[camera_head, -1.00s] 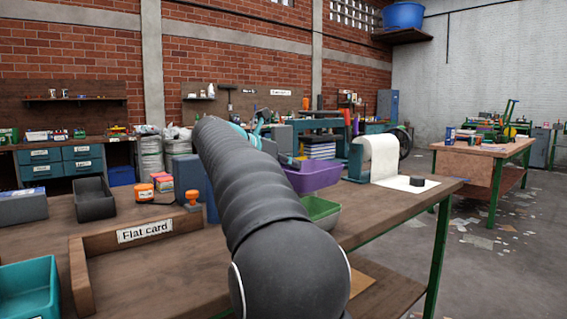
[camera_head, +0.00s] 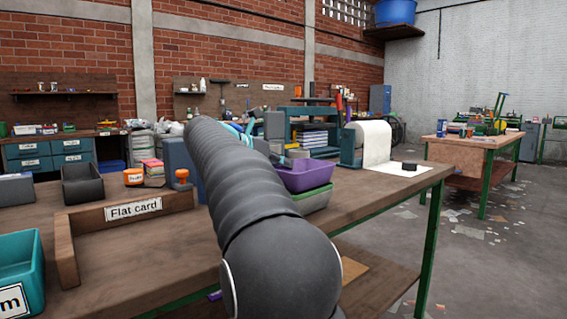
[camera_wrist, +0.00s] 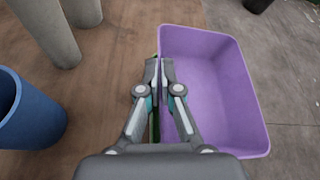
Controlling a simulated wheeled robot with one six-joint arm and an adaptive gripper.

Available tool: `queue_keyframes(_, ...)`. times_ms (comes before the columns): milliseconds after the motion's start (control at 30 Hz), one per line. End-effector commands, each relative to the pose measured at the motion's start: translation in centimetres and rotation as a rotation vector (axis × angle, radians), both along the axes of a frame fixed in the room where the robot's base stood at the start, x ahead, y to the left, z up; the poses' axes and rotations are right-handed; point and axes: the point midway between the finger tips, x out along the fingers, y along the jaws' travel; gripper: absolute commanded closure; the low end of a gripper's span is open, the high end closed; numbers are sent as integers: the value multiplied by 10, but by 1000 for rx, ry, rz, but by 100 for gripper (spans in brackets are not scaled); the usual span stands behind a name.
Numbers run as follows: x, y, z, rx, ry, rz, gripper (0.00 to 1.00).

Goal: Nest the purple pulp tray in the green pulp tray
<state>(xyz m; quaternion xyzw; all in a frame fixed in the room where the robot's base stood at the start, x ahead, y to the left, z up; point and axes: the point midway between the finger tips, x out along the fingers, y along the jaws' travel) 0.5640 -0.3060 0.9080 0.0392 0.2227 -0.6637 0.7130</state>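The purple pulp tray (camera_head: 306,176) is at the right part of the bench, upright, directly over the green pulp tray (camera_head: 318,200). Only a strip of the green tray shows below it, with no clear gap; I cannot tell how deep the purple tray sits inside. In the wrist view, my gripper (camera_wrist: 160,68) has its fingers closed on the left wall of the purple tray (camera_wrist: 215,90), one finger on each side. The purple tray is empty. In the head view, my arm hides the gripper's fingertips and the left part of the green tray.
A paper roll (camera_head: 372,142) and a small black block (camera_head: 409,167) are right of the trays. A blue cup (camera_wrist: 30,112) stands left of my gripper in the wrist view. A wooden "Flat card" tray (camera_head: 133,208) and an orange-handled stamp (camera_head: 181,177) are left of my arm.

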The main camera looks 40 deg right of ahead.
Motion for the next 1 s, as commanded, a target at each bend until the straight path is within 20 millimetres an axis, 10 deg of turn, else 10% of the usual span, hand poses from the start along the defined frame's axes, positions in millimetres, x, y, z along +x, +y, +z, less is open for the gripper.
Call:
queue_keyframes(267,0,0,-1,0,-1,0,100)
queue_keyframes(433,0,0,-1,0,-1,0,65)
queue_keyframes(1000,0,0,0,0,-1,0,65)
